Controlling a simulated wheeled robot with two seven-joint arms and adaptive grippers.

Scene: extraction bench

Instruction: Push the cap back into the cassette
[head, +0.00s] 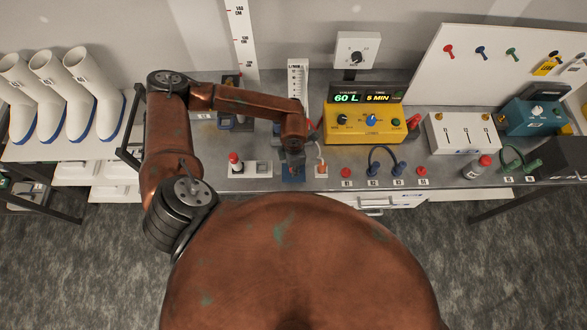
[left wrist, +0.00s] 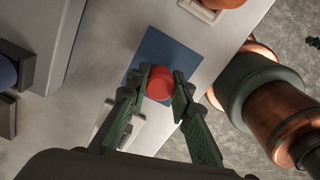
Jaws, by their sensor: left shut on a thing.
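My left gripper (left wrist: 160,84) points down over a small blue pad (left wrist: 150,48) on the bench. It is shut on a round red piece, which looks like the cap (left wrist: 160,82), with one green finger on each side. The blue pad also shows in the head view (head: 292,178), where my gripper (head: 292,166) hides the cap. I cannot tell whether the cap touches the pad or what lies under it. No cassette is clearly recognisable. My right gripper is in neither view.
A white plate with a red-topped post (head: 235,158) stands left of the pad. A small white holder with an orange top (head: 321,169) is close on the right. A yellow control box (head: 365,123) stands behind. Red and blue plugs (head: 373,169) line the front edge.

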